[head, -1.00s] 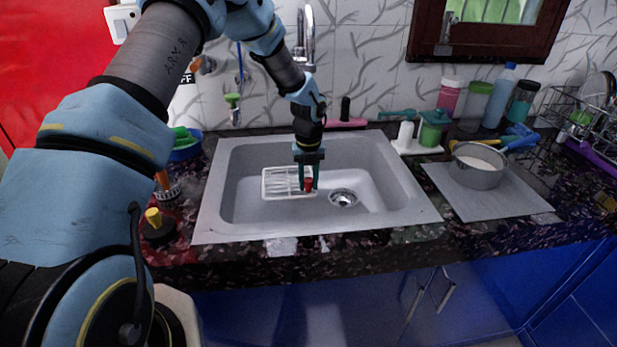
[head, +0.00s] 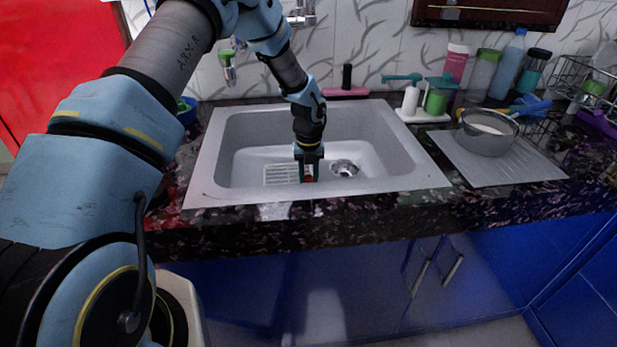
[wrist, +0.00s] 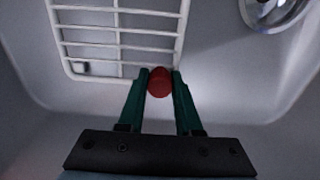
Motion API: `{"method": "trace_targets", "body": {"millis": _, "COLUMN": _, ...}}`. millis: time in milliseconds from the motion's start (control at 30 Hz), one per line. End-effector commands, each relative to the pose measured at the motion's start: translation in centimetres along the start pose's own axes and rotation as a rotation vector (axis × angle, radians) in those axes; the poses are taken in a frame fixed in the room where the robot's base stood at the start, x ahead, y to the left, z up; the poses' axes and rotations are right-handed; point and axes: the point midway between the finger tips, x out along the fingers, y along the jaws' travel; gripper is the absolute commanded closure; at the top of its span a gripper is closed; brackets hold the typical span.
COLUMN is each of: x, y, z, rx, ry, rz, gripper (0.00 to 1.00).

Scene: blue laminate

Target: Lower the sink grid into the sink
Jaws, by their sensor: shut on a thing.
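The sink grid (head: 281,174) is a white wire rack with a red knob (wrist: 159,82) at its near right corner. It is low inside the grey sink (head: 243,162), left of the drain (head: 345,168). My gripper (head: 308,178) reaches down into the sink, its green fingers shut on the red knob. In the wrist view, the grid (wrist: 117,35) extends up and left from my gripper (wrist: 159,88). The drain (wrist: 272,10) shows at the upper right. I cannot tell whether the grid touches the sink floor. The front sink wall hides its near edge in the head view.
Right of the sink, a pot (head: 487,131) stands on a grey drainboard (head: 530,160). Soap dispensers (head: 424,98) and bottles stand behind it. The faucet (head: 301,14) is at the back wall. The sink's right half is clear.

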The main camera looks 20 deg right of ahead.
Motion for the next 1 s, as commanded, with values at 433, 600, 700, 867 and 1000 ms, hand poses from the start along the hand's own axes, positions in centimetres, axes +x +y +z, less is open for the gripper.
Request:
{"method": "trace_targets", "body": {"millis": 433, "x": 0.16, "y": 0.02, "z": 0.01, "rx": 0.000, "ry": 0.000, "rz": 0.000, "gripper": 0.54}}
{"method": "trace_targets", "body": {"millis": 600, "x": 0.16, "y": 0.02, "z": 0.01, "rx": 0.000, "ry": 0.000, "rz": 0.000, "gripper": 0.35}}
{"method": "trace_targets", "body": {"millis": 700, "x": 0.17, "y": 0.02, "z": 0.01, "rx": 0.000, "ry": 0.000, "rz": 0.000, "gripper": 0.32}}
{"method": "trace_targets", "body": {"millis": 867, "x": 0.18, "y": 0.02, "z": -0.01, "rx": 0.000, "ry": 0.001, "rz": 0.000, "gripper": 0.26}}
{"method": "trace_targets", "body": {"millis": 1000, "x": 0.18, "y": 0.02, "z": 0.00, "rx": 0.000, "ry": 0.001, "rz": 0.000, "gripper": 0.10}}
